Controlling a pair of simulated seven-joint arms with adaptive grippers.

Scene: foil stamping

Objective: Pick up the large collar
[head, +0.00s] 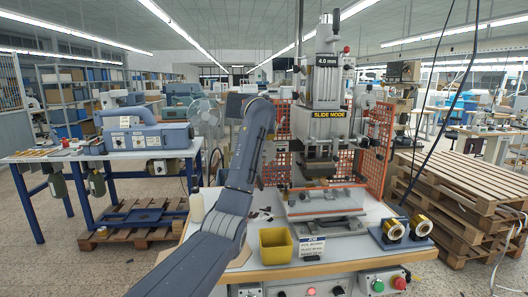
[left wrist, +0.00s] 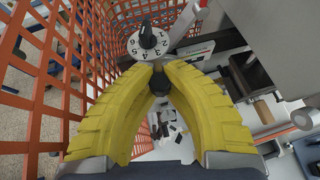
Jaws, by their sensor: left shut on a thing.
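My left gripper (left wrist: 161,74) shows in the left wrist view with its two yellow ribbed fingers closed in an arch. A small dark rounded piece (left wrist: 159,84) sits between the fingertips, and the fingers are shut on it. I cannot tell for sure whether it is the large collar, as the fingers hide much of it. Just beyond the tips is a white numbered dial (left wrist: 145,45) with a black knob. In the head view my left arm reaches up beside the stamping press (head: 325,85), and its gripper is hidden. My right gripper is in neither view.
Orange mesh guards (head: 378,140) flank the press, and one (left wrist: 45,75) runs close along the left of my left gripper. A yellow bin (head: 276,246) and gold foil rolls (head: 421,226) stand on the bench front. Small dark scraps lie on the bench below.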

